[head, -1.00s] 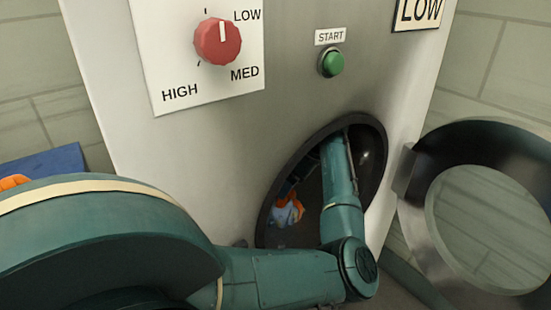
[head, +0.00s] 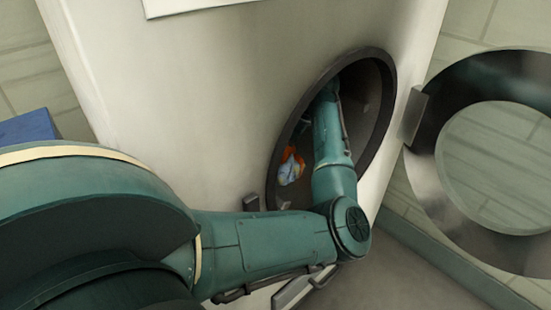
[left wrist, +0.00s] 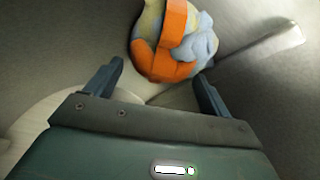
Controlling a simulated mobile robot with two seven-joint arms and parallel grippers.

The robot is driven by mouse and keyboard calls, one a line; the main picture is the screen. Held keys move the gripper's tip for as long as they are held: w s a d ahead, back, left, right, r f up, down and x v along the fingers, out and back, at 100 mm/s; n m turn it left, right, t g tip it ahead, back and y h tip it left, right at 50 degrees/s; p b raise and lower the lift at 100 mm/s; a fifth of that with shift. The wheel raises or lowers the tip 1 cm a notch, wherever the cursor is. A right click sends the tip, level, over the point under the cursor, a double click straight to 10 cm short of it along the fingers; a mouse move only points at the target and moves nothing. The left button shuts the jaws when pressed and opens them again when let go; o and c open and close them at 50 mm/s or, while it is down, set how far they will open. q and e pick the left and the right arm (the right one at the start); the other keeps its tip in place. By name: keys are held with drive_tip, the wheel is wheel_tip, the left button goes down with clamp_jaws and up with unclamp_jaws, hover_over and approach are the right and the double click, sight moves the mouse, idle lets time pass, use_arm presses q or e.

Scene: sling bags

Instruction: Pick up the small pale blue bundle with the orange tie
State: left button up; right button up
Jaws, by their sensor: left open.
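The small pale blue bundle with the orange tie (head: 290,168) lies inside the machine's drum, near the left side of the round opening. In the left wrist view the bundle (left wrist: 178,40) shows pale blue and yellowish cloth with a broad orange band. My left arm reaches through the opening, and its gripper is hidden inside the drum in the head view. In the left wrist view my left gripper (left wrist: 160,80) is open, with its fingers apart and empty. The bundle is just beyond the fingertips, roughly centred between them. My right gripper is not in view.
The round door (head: 425,150) stands open to the right. A pale raised bar (left wrist: 270,45) runs along the drum wall beside the bundle. A blue object (head: 28,127) shows at the far left.

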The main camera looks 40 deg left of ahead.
use_arm(q)
drive_tip(key=shift+c, duration=0.3)
drive_tip(key=c, duration=1.4)
drive_tip(key=shift+c, duration=0.2)
drive_tip(key=shift+r+p, duration=0.15)
drive_tip(key=shift+p, duration=0.15)
